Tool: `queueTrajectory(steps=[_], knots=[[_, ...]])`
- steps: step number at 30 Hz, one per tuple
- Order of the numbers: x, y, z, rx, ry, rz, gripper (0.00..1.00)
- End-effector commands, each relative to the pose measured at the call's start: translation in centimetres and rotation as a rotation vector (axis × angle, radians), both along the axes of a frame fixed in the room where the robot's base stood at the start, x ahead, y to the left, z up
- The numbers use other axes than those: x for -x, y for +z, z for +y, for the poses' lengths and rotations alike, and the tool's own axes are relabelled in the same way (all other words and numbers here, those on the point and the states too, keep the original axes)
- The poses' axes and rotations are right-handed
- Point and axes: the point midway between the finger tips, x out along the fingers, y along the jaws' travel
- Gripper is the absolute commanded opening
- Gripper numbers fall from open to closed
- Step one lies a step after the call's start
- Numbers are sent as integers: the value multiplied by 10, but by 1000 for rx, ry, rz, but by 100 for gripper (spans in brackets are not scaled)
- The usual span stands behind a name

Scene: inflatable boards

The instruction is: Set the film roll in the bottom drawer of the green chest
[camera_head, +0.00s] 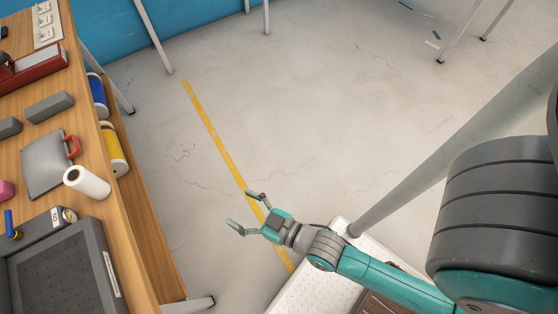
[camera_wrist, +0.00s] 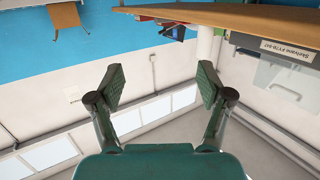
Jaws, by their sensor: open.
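A white roll (camera_head: 87,182), which looks like the film roll, lies on the wooden table (camera_head: 125,238) at the left of the head view, beside a grey flat case with a red handle (camera_head: 48,163). My gripper (camera_head: 240,209) is open and empty, out over the floor to the right of the table and apart from the roll. In the wrist view its two fingers (camera_wrist: 162,80) are spread with nothing between them. I cannot make out a green chest or its drawers in either view.
Blue and yellow rolls (camera_head: 113,150) sit on a shelf under the table edge. A dark grey case (camera_head: 65,275) and a red box (camera_head: 35,68) stand on the table. A white surface (camera_head: 318,285) is below my arm. The middle floor is clear, with a yellow line (camera_head: 215,135).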

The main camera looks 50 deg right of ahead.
Motion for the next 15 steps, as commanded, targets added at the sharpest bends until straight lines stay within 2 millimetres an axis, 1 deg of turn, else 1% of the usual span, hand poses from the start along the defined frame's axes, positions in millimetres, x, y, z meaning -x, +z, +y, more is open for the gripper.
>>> queueTrajectory(steps=[1,6,12,15], knots=[[21,0,-10,4,-20,19,78],[77,14,-32,11,-77,53,78],[136,39,-49,16,-137,94,78],[157,52,-54,17,-160,109,78]])
